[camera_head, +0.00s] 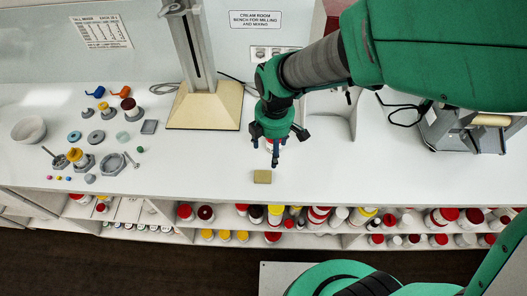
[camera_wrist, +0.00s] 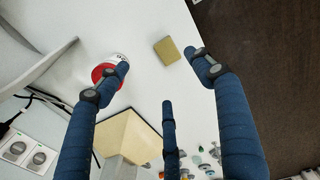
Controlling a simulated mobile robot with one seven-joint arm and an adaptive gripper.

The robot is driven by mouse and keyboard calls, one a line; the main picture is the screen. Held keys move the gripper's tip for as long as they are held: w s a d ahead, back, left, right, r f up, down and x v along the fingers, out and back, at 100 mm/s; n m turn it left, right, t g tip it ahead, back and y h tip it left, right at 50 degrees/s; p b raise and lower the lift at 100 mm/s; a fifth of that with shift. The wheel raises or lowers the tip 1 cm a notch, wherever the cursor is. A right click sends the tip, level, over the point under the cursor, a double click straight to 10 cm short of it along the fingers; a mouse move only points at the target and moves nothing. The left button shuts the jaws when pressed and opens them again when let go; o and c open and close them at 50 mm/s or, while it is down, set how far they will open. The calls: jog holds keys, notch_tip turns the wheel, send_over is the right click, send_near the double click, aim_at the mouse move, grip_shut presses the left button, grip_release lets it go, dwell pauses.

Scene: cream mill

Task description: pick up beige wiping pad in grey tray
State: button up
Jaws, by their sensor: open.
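The beige wiping pad (camera_head: 262,176) is a small block lying on the white bench near its front edge. It also shows in the wrist view (camera_wrist: 167,50), between and beyond the two outer fingertips. I see no tray under it; it appears to rest on the bare bench. My gripper (camera_head: 274,153) has blue fingers and hangs above the bench, just behind the pad and apart from it. In the wrist view its fingers (camera_wrist: 160,80) are spread open with nothing held.
A white jar with a red top (camera_wrist: 106,72) stands close to the gripper, near the left finger in the wrist view. A beige-based stand (camera_head: 205,108) is behind left. Small vessels and a bowl (camera_head: 28,130) fill the left bench. The bench right of the pad is clear.

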jog(key=a+f+n+p, duration=0.1)
jog(key=a+f+n, duration=0.1)
jog(key=f, duration=0.1)
jog(key=shift+s+a+g, duration=0.15)
jog(key=shift+a+g, duration=0.15)
jog(key=shift+a, duration=0.1)
jog(key=b, duration=0.1)
send_over(263, 176)
jog(key=shift+a+f, duration=0.1)
jog(key=shift+f, duration=4.15)
jog(key=shift+f, duration=0.1)
jog(key=shift+f+b, duration=0.55)
jog(key=shift+f, duration=1.95)
jog(key=c, duration=0.9)
